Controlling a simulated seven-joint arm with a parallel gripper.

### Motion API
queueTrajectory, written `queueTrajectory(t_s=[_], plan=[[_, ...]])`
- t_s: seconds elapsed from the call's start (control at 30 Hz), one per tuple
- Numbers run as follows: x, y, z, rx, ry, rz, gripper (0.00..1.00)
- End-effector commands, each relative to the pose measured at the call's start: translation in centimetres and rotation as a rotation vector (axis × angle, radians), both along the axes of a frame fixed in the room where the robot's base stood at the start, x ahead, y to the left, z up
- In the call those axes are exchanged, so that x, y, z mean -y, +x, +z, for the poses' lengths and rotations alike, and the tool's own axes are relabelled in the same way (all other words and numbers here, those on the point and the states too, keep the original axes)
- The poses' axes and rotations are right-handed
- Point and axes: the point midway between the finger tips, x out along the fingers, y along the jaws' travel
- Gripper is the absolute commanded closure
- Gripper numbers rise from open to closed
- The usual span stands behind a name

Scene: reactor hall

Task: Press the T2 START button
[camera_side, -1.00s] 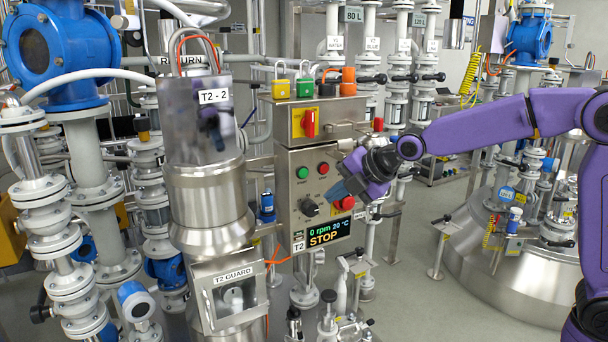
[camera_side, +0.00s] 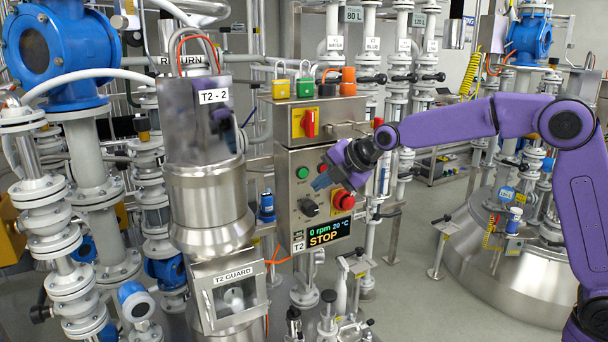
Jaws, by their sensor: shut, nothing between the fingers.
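The T2 control box (camera_side: 290,215) is a steel cabinet in the middle of the side view. Its green START button (camera_side: 302,172) is on the upper left of the front face and is in clear view. The display (camera_side: 329,231) reads 0 rpm, 20 °C, STOP. The gripper covers the upper right of the face.
A red mushroom button (camera_side: 343,200) sits right below my gripper, and a black knob (camera_side: 310,207) is below left. A red switch (camera_side: 310,123) and padlocks (camera_side: 304,86) are above. The T2-2 vessel (camera_side: 205,190) stands close on the left.

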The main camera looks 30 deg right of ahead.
Motion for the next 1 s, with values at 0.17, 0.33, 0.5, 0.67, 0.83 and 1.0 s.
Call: queueTrajectory(t_s=[0.17,0.33,0.5,0.67,0.83,1.0], plan=[[0.1,2.1,-0.1,-0.001,0.0,-0.002,1.0],[0.1,3.2,0.0,0.0,-0.001,-0.001,1.0],[0.1,3.5,0.0,0.0,0.001,-0.001,1.0],[0.0,3.6,0.0,0.0,0.001,-0.001,1.0],[0.0,3.5,0.0,0.0,0.001,-0.001,1.0],[0.0,3.5,0.0,0.0,0.001,-0.001,1.0]])
